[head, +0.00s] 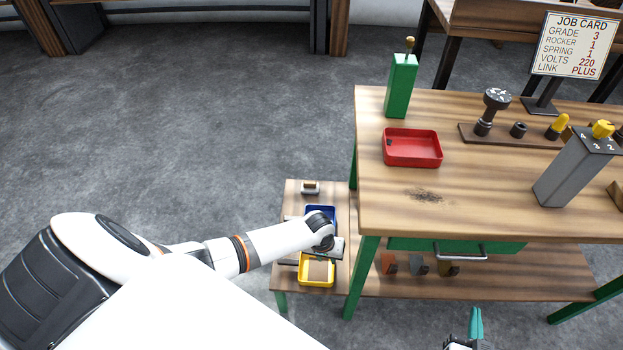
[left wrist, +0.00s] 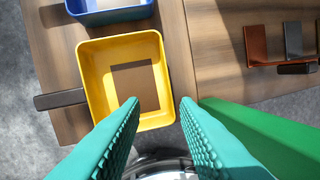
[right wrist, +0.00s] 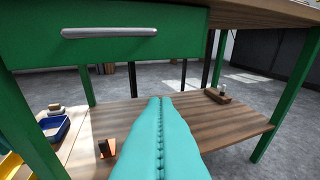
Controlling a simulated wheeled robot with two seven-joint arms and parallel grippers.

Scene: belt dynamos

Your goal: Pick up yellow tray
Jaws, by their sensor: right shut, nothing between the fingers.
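The yellow tray (head: 316,284) sits on the small low side table, with a flat brown square inside it. In the left wrist view the yellow tray (left wrist: 90,72) shows from above, with a dark bar at its left side. My left gripper (left wrist: 160,101) is open above the tray's lower right part; its teal fingers are apart with nothing between them. In the head view my left arm's wrist hides the tray's back edge. My right gripper (right wrist: 160,98) is shut and empty, in front of the bench's lower shelf.
A blue tray (left wrist: 112,14) sits just behind the yellow one. The workbench (head: 380,205) stands to the right, with a green leg (head: 360,275) close to the side table. Its drawer (right wrist: 100,35) is shut.

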